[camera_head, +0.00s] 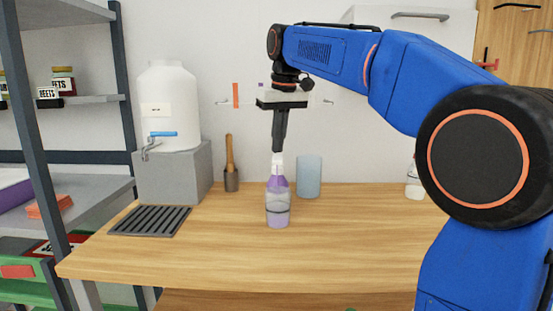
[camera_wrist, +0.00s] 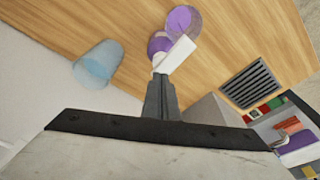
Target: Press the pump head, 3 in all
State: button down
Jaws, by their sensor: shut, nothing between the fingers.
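A pump bottle (camera_head: 278,207) with purple liquid and a white pump head (camera_head: 277,163) stands upright on the wooden table. My gripper (camera_head: 278,150) points straight down with its fingers shut and empty. Its fingertips are right above the pump head, at or very near its top; I cannot tell whether they touch. In the wrist view the shut fingertips (camera_wrist: 161,80) lie next to the white pump head (camera_wrist: 178,54), with the purple bottle (camera_wrist: 183,22) beyond it. How far the head is pressed in is not clear.
A pale blue cup (camera_head: 309,177) stands behind the bottle to the right. The table front (camera_head: 340,255) is clear.

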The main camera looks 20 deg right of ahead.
jog(key=shift+f, duration=0.8)
jog(key=shift+w+v, duration=0.15)
jog(key=shift+v, duration=0.55)
jog(key=shift+w+v, duration=0.15)
jog(key=shift+v, duration=0.5)
jog(key=shift+a, duration=0.1)
jog(key=shift+w+v, duration=0.2)
jog(key=shift+v, duration=0.65)
jog(key=shift+w+v, duration=0.15)
jog(key=shift+v, duration=0.7)
jog(key=shift+w+v, duration=0.2)
jog(key=shift+v, duration=0.65)
jog(key=shift+a, duration=0.1)
